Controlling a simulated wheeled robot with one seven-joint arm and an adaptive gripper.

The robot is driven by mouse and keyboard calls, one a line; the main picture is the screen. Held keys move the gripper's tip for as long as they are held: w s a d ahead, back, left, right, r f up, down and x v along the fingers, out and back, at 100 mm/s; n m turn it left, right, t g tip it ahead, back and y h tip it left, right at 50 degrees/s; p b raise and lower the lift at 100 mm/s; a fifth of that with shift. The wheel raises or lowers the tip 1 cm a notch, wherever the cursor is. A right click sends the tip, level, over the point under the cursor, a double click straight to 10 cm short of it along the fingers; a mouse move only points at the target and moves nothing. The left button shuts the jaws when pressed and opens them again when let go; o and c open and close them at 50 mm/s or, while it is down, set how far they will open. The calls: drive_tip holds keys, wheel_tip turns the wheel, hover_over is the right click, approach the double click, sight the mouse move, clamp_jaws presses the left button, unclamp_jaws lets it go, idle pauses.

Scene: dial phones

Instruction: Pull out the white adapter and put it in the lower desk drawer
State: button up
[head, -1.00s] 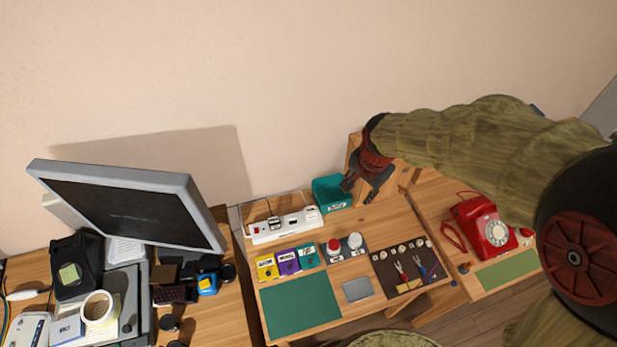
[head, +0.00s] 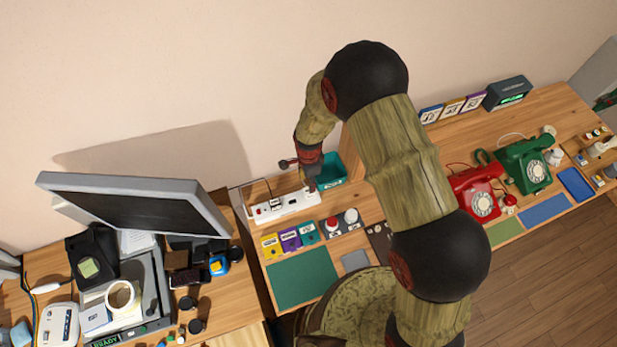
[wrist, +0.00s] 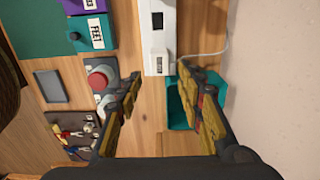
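The white power strip (head: 287,205) lies along the back of the middle desk, and its end also shows in the wrist view (wrist: 160,38). A white block with a small dark label, apparently the white adapter (wrist: 157,62), sits at the strip's end nearest my gripper. My gripper (wrist: 160,76) is open and empty, one finger on each side of that end in the wrist picture. Contact cannot be told. In the head view my gripper (head: 299,176) hangs over the strip's right end and partly covers it. I cannot make out the lower desk drawer in either view.
A teal bin (head: 333,170) stands right beside my gripper. Red and white buttons (wrist: 102,78) are on the other side. Yellow, purple and teal boxes (head: 290,240) line the strip's front. A monitor (head: 130,208) stands left; red (head: 483,201) and green phones (head: 534,172) stand right.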

wheel_tip(320, 180, down, 7)
drive_tip(key=b, duration=0.4)
drive_tip(key=shift+f, duration=0.2)
drive_tip(key=shift+r, duration=0.1)
drive_tip(key=c, duration=0.7)
drive_tip(key=shift+r, duration=0.1)
drive_tip(key=shift+r, duration=0.5)
drive_tip(key=shift+r+p, duration=0.4)
drive_tip(key=shift+r, duration=0.15)
drive_tip(key=shift+r+p, duration=1)
drive_tip(key=shift+r, duration=0.95)
